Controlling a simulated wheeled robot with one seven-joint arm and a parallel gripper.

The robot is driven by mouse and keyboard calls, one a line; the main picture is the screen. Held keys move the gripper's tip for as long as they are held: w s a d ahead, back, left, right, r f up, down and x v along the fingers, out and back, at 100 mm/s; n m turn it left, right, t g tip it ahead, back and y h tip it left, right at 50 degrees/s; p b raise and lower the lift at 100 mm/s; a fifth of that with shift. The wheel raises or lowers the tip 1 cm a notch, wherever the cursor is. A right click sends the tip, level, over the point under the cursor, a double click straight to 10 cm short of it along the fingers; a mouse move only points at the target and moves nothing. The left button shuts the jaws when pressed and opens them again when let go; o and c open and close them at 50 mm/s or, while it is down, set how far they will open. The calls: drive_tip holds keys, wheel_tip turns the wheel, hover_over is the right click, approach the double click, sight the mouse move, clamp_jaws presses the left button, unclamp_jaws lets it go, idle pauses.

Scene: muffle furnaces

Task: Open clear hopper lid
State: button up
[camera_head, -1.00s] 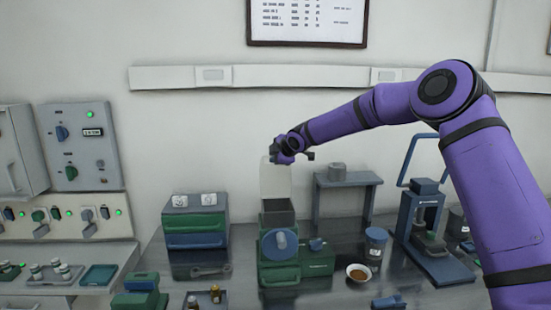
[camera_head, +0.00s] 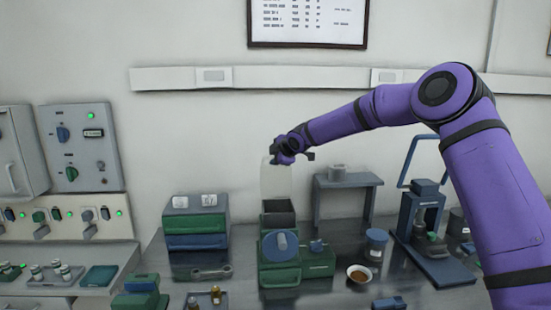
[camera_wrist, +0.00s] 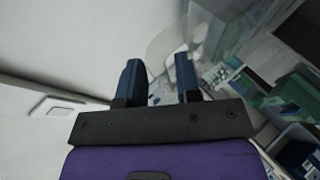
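The clear hopper lid (camera_head: 275,181) stands upright above the dark square hopper (camera_head: 278,213) of the green and blue machine (camera_head: 279,262). The hopper mouth is uncovered. My gripper (camera_head: 276,152) is at the upper edge of the lid, in front of the back wall; whether it touches the lid cannot be told. A see-through panel, seemingly the lid (camera_wrist: 207,32), lies beyond the fingers to the upper right.
Blue and green drawers (camera_head: 196,225) stand left of the machine. A small grey table (camera_head: 347,182), a blue-lidded jar (camera_head: 376,244), a bowl of brown material (camera_head: 359,274) and a blue press (camera_head: 425,235) stand to the right. The wall is close behind the lid.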

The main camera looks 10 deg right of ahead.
drive_tip(key=shift+f, duration=0.2)
drive_tip(key=v, duration=1.1)
drive_tip(key=shift+r, duration=0.15)
drive_tip(key=s+d+r+m+g+h, duration=0.15)
drive_tip(key=s+d+m, duration=0.25)
drive_tip(key=s, duration=0.7)
drive_tip(key=s+d+r+m+g+h, duration=0.1)
drive_tip(key=s+d+r+m+h, duration=0.25)
drive_tip(key=s, duration=0.65)
drive_tip(key=s+d+r+m+g+h, duration=0.15)
drive_tip(key=s+d+m, duration=0.25)
drive_tip(key=s, duration=0.7)
drive_tip(key=s+d+f+m, duration=0.1)
drive_tip(key=s+m, duration=0.2)
drive_tip(key=s, duration=0.4)
drive_tip(key=s+d+f+m+y, duration=0.1)
drive_tip(key=s+d+m, duration=0.1)
drive_tip(key=s, duration=0.5)
drive_tip(key=s+d+f+m+g, duration=0.1)
drive_tip(key=s+d+m, duration=0.1)
drive_tip(key=s, duration=0.6)
drive_tip(key=shift+f+m, duration=0.35)
drive_tip(key=shift+m, duration=0.5)
